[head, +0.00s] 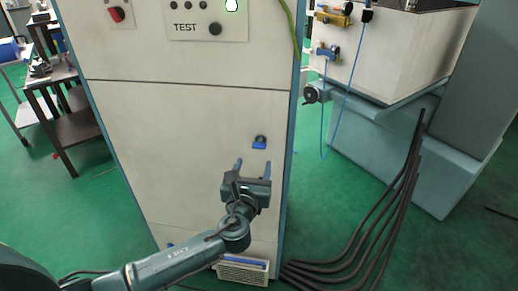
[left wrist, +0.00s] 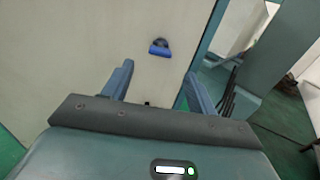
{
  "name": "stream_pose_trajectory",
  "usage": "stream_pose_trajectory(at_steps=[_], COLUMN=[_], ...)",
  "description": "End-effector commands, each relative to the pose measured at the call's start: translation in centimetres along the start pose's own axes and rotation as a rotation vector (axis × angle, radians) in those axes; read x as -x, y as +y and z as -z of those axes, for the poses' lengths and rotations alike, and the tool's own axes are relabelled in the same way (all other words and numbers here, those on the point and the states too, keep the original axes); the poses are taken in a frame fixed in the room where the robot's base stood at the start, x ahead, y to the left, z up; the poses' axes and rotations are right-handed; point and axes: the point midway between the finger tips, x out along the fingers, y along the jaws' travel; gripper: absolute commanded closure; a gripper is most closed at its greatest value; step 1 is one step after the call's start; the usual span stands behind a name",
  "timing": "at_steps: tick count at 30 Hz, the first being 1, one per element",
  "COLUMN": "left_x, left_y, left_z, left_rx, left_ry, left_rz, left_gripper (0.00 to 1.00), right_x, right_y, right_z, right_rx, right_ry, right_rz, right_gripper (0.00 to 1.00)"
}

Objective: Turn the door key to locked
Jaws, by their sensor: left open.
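The door key (head: 259,142) has a blue grip and sits in a dark round lock on the cabinet's pale front panel (head: 170,140). It also shows in the left wrist view as a blue grip (left wrist: 159,48) below a dark lock. The blue grip looks roughly level, tilted slightly in the left wrist view. My left gripper (head: 253,168) is open and empty, just below the key in the head view. In the left wrist view its two fingers (left wrist: 157,85) stand apart, with the key beyond them and between their directions. My right gripper is out of view.
A control panel (head: 205,20) with a TEST label and knobs is at the cabinet's top, beside a red switch (head: 116,14). Black cables (head: 395,200) run along the green floor at right. A white machine (head: 400,50) stands behind right. A vent (head: 243,273) is low on the cabinet.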

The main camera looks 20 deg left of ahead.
Motion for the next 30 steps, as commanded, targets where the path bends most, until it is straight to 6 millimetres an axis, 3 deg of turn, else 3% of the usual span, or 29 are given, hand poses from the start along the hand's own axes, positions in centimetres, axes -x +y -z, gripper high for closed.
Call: stream_pose_trajectory(at_steps=[6,12,24,30], left_x=[-4.7,-7.2,-7.9,-7.9], left_y=[0.0,0.0,0.0,0.0], left_z=[-0.1,0.0,0.0,0.0], left_rx=[0.001,0.001,0.002,0.002], left_ry=[-0.001,0.0,0.001,0.001], left_rz=[-0.002,0.0,0.001,0.0], left_gripper=[0.42,0.42,0.42,0.57], right_x=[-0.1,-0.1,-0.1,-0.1], right_y=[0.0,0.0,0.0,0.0], right_z=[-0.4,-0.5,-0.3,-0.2], right_rx=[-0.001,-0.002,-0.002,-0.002], right_ry=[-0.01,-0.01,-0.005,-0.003], right_rz=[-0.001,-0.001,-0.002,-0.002], right_gripper=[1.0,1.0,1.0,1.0])
